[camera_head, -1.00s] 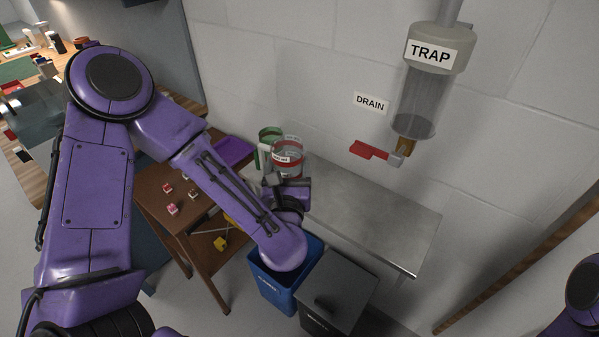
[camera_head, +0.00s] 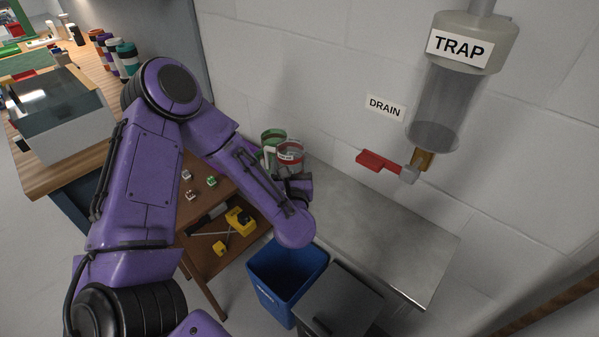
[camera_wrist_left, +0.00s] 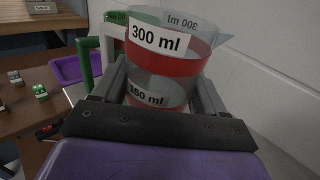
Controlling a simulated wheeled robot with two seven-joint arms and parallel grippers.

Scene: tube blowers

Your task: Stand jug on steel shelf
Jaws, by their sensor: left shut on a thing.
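A clear jug with red bands (camera_head: 290,157) is at the left end of the steel shelf (camera_head: 385,230). In the left wrist view the red-banded jug (camera_wrist_left: 172,65) is upright between my fingers, with 300 ml and 150 ml labels. My left gripper (camera_wrist_left: 160,95) is shut on it; the gripper (camera_head: 294,183) is partly hidden behind my forearm in the head view. I cannot tell whether the jug's base touches the shelf. My right gripper is not in view.
A trap cylinder (camera_head: 445,100) with a red drain lever (camera_head: 378,162) hangs on the wall above the shelf. A blue bin (camera_head: 280,285) and a grey bin (camera_head: 340,300) stand in front. A brown table (camera_head: 215,260) is left. The shelf's middle and right are clear.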

